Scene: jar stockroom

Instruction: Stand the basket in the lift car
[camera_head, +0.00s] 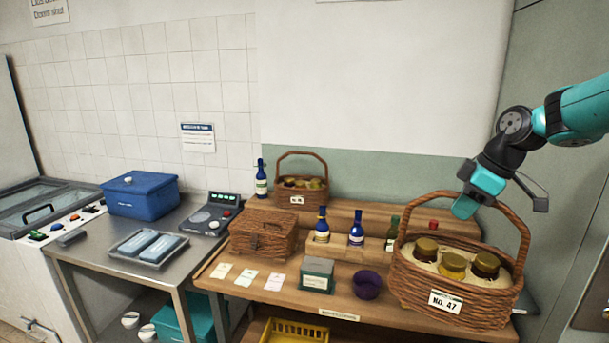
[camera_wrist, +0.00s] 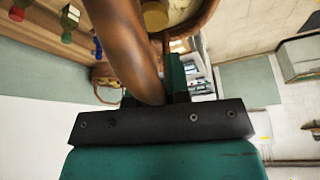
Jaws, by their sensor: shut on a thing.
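A brown wicker basket (camera_head: 455,291) labelled "No. 47" is at the right of the head view, with several brown and gold jars in pale filling. It looks upright, over the right end of the wooden bench; whether it touches the bench is unclear. The lift car cannot be made out with certainty in either view.
A second basket (camera_head: 300,188) stands at the back of the wooden bench (camera_head: 385,310). A wicker box (camera_head: 262,234), several bottles, a grey-green box (camera_head: 317,275) and a purple bowl (camera_head: 367,285) are left of the held basket. A steel table (camera_head: 85,248) holds a blue bin (camera_head: 141,197).

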